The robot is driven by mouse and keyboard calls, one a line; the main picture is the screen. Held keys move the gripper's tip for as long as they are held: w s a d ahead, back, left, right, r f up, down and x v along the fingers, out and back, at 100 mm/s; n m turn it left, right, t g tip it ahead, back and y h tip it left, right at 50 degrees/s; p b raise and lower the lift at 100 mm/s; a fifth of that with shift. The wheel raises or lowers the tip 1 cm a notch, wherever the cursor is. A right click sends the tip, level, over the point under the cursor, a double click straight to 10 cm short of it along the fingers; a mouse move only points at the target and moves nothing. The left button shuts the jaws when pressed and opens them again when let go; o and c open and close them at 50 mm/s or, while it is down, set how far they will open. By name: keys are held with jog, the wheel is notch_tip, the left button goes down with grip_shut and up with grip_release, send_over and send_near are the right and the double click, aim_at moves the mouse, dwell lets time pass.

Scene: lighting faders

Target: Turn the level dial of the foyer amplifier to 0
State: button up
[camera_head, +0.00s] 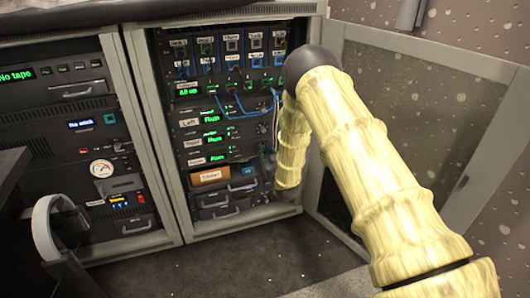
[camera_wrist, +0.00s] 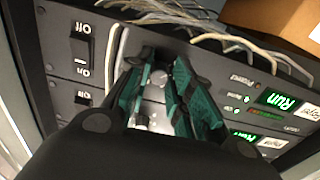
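The amplifiers are stacked in the open rack, each with a green "Run" display; the lowest one (camera_head: 216,157) has a small label that seems to read "Foyer".
White cables (camera_wrist: 225,40) and a brown box (camera_wrist: 270,20) lie beside the amplifier. Blue patch cables (camera_head: 235,108) hang above the amplifiers. The open rack door (camera_head: 425,125) stands right of my arm. A left rack (camera_head: 100,150) and headphones (camera_head: 48,225) are left.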

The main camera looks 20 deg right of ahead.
jog(key=shift+o, duration=0.9)
jog(key=shift+s, duration=0.1)
jog(key=s, duration=1.1)
jog(key=shift+s+d, duration=0.15)
jog(key=shift+s, duration=0.25)
jog(key=shift+f, duration=0.1)
